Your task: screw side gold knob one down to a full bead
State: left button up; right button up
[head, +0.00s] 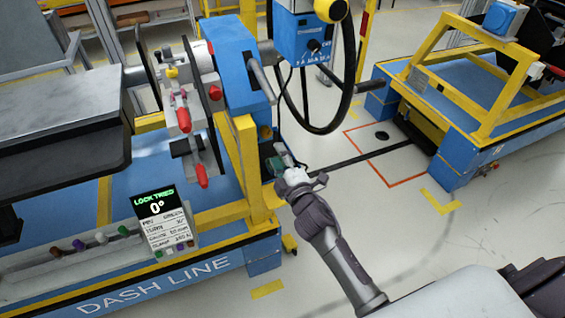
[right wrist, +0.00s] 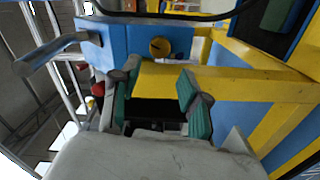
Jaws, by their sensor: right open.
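A round gold knob (right wrist: 159,46) sits on the face of a blue block (right wrist: 120,42) in the right wrist view, beyond my fingers. My right gripper (head: 277,166) is low, beside the yellow post and to the right of the block. Its green-padded fingers (right wrist: 155,92) are apart with nothing between them, short of the knob and apart from it. My left gripper is not in view.
A yellow post (head: 246,160) and beam (right wrist: 205,82) stand close to my right gripper. A display (head: 160,215) reads "LOCK TRIED 0°". Red-handled clamps (head: 182,120) are on the fixture's left side. A black hose loop (head: 345,90) hangs behind.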

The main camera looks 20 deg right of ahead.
jog(key=shift+s, duration=1.25)
jog(key=s+f+m+g, duration=0.25)
jog(key=s+f, duration=0.35)
jog(key=f, duration=0.6)
jog(key=s+d+f+m+g+p, duration=0.15)
jog(key=s+f+g, duration=0.35)
jog(key=f, duration=0.6)
jog(key=s+f+m+g, duration=0.25)
jog(key=s+f, duration=0.45)
jog(key=f, duration=0.5)
jog(key=s+f+m+g, duration=0.2)
jog(key=s+f, duration=0.2)
jog(key=s, duration=0.6)
jog(key=s+d+f+m+g, duration=0.1)
jog(key=s+f, duration=0.4)
jog(key=s, duration=0.5)
jog(key=s+d+f+m+g, duration=0.1)
jog(key=s+f+m+g, duration=0.2)
jog(key=s, duration=0.8)
jog(key=shift+f+m+g+h+p, duration=0.35)
jog(key=shift+f+g, duration=0.15)
jog(key=shift+f, duration=0.4)
